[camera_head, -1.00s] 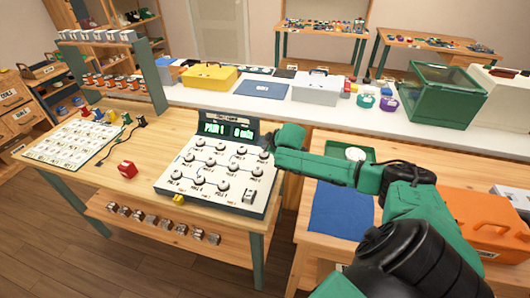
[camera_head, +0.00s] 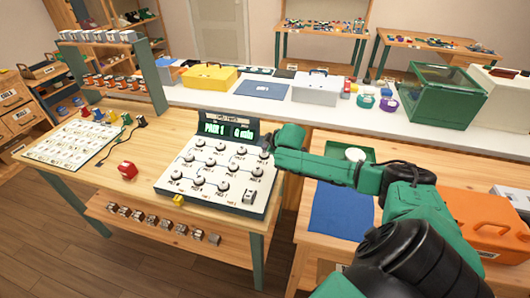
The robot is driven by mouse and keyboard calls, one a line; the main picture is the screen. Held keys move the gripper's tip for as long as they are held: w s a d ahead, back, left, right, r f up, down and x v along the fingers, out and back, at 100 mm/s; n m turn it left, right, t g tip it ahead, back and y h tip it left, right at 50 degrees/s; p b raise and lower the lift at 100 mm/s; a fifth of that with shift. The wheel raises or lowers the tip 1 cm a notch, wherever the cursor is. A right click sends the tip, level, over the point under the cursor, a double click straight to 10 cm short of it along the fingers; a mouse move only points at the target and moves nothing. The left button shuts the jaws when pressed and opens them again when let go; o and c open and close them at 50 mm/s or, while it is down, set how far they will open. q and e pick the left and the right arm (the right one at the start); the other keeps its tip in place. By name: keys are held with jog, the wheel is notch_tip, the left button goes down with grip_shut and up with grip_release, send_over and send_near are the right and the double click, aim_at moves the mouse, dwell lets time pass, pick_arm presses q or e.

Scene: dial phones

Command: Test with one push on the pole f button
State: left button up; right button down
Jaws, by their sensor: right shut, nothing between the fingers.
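A white button panel (camera_head: 215,196) with several round grey knobs or buttons stands on the wooden table. Labels sit under the buttons, but they are too small for me to tell which one is pole f. At its back a dark display (camera_head: 227,130) shows green text that looks like "PAIR 1" and "0" with a unit. My right gripper (camera_head: 268,148) is shut and empty. It is at the panel's back right corner, beside the display; I cannot tell whether it touches anything. My left gripper is not in view.
A blue mat (camera_head: 341,210) lies under my right arm. An orange case (camera_head: 480,222) stands at the right.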

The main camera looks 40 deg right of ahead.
aim_at(266, 154)
jog(key=shift+f, duration=0.1)
dwell(0.4)
jog(key=shift+f, duration=0.35)
jog(key=shift+f, duration=0.3)
dwell(0.4)
jog(key=shift+r+p, duration=0.75)
jog(key=shift+p, duration=0.1)
notch_tip(266, 154, up, 6)
jog(key=p, duration=0.6)
jog(key=shift+p, duration=0.4)
